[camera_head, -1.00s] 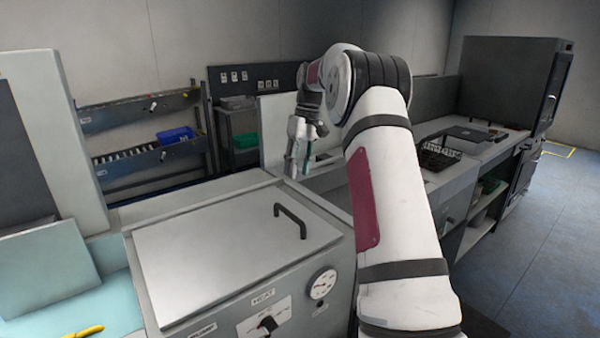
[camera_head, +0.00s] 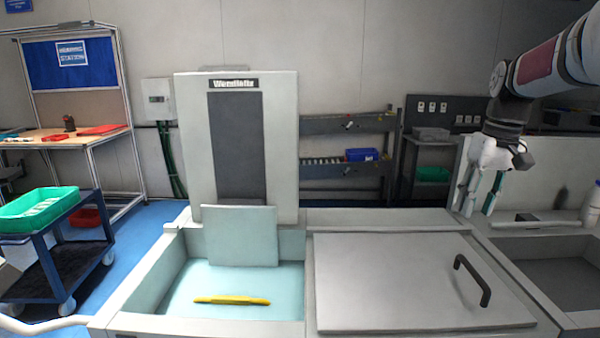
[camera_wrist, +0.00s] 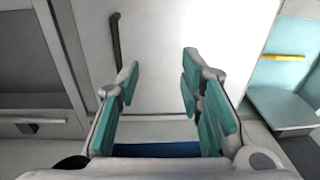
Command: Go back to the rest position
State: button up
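My gripper (camera_head: 478,192) hangs at the right of the head view, pointing down beside the grey lidded machine. In the wrist view my gripper (camera_wrist: 160,92) has its teal-padded fingers spread apart with nothing between them. The machine's flat lid (camera_head: 410,275) lies closed below and to the left of my gripper, and its dark handle (camera_head: 472,280) shows on top. The lid also fills the middle of the wrist view (camera_wrist: 185,45).
A yellow tool (camera_head: 232,300) lies in the light-blue basin left of the lid. A tall panel (camera_head: 283,150) stands behind the basin. A cart with a green bin (camera_head: 40,208) and a workbench (camera_head: 75,140) are at the far left. A sink-like recess (camera_head: 560,275) lies at the right.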

jog(key=s+a+r+t+h, duration=0.1)
jog(key=s+a+r, duration=0.3)
jog(key=s+a, duration=0.9)
jog(key=s+a+f+t+p, duration=0.1)
jog(key=s+a+f, duration=0.1)
jog(key=s, duration=0.6)
jog(key=s+a+f+t+p, duration=0.1)
jog(key=s+f, duration=0.3)
jog(key=s, duration=0.5)
jog(key=shift+a+f, duration=0.2)
jog(key=shift+a, duration=0.5)
jog(key=shift+s+r+t, duration=0.3)
jog(key=shift+s+r, duration=0.1)
jog(key=shift+s, duration=0.3)
